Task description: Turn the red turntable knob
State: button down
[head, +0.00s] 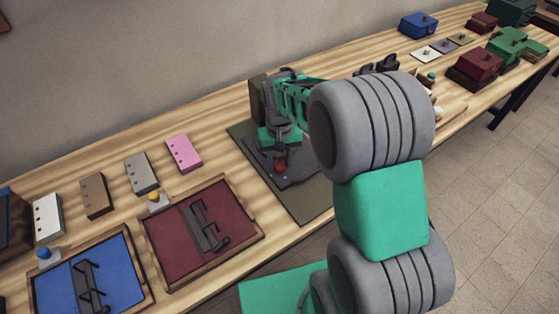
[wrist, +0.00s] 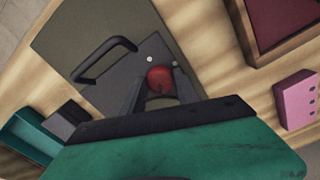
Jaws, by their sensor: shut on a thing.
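The red turntable knob (head: 281,167) sits on a dark grey plate on the olive mat (head: 304,207), on the long wooden table. In the wrist view the red knob (wrist: 160,79) is between the two dark fingers of my gripper (wrist: 158,88), which is shut on it. In the head view my gripper (head: 279,158) reaches down over the plate from above, and my arm hides part of the mat's right side. A dark handle (wrist: 104,60) stands on the plate beside the knob, and a small white dot (wrist: 150,59) shows close to the knob.
Boxes, such as a blue one (head: 418,25), stand at the far right. Bare wood lies left of the mat.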

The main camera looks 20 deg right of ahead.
aim_at(280, 164)
jog(key=m, duration=0.5)
jog(key=shift+m, duration=0.3)
jog(key=m, duration=0.5)
jog(key=shift+b, duration=0.3)
jog(key=shift+w+m, duration=0.1)
jog(key=shift+m, duration=0.3)
jog(key=c, duration=0.9)
grip_release()
jog(key=shift+r, duration=0.15)
notch_tip(280, 164, up, 8)
jog(key=shift+f+b, duration=0.2)
jog(key=shift+b, duration=0.15)
